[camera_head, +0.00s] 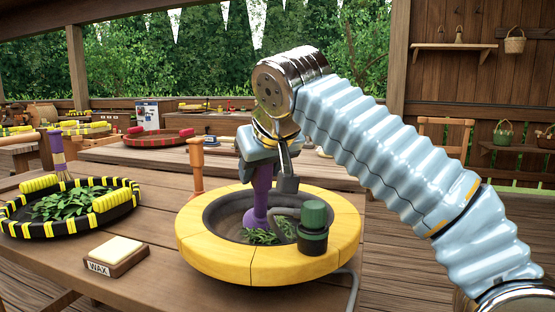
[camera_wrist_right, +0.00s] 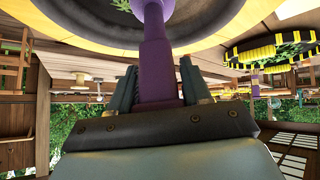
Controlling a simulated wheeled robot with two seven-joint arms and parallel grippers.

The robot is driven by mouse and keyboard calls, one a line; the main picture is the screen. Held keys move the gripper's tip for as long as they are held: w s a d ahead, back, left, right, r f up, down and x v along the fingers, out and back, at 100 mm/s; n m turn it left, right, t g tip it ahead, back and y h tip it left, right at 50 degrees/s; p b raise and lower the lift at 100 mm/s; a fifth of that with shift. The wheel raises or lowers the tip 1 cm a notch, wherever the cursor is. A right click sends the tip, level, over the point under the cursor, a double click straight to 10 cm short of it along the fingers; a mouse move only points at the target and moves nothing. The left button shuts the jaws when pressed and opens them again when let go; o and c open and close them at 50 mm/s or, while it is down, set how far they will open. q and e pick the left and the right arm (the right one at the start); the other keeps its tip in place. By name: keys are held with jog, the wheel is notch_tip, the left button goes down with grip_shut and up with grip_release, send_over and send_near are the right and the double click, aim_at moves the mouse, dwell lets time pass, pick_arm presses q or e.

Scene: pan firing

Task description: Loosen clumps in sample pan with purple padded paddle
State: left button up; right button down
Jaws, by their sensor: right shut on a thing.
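The purple padded paddle (camera_head: 262,200) stands roughly upright in the yellow-rimmed sample pan (camera_head: 205,258), its lower end near the green leaves (camera_head: 262,237) on the pan's floor. My right gripper (camera_head: 262,160) is above the pan and shut on the paddle's upper part. Whether the paddle's tip touches the leaves or the pan floor is not clear. My left gripper is not in view.
A green-capped device (camera_head: 313,225) sits on the pan's right side, with a grey hose. A black-and-yellow tray (camera_head: 50,228) of leaves stands at left, near a block labelled WAX (camera_head: 115,257). An orange post (camera_head: 197,165) stands behind the pan.

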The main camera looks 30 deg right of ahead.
jog(key=s+d, duration=0.2)
jog(key=s, duration=0.4)
jog(key=a, duration=0.1)
jog(key=w+a+p, duration=0.1)
jog(key=a, duration=0.1)
jog(key=w+a, duration=0.1)
jog(key=shift+a+r+p, duration=0.2)
jog(key=shift+a+p, duration=0.05)
jog(key=shift+p, duration=0.05)
notch_tip(320, 180, up, 10)
jog(key=f+p, duration=0.1)
jog(key=p, duration=0.4)
send_over(258, 174)
jog(key=s, duration=0.2)
jog(key=shift+w+a+r, duration=0.1)
jog(key=shift+a+r, duration=0.2)
jog(key=shift+r, duration=0.55)
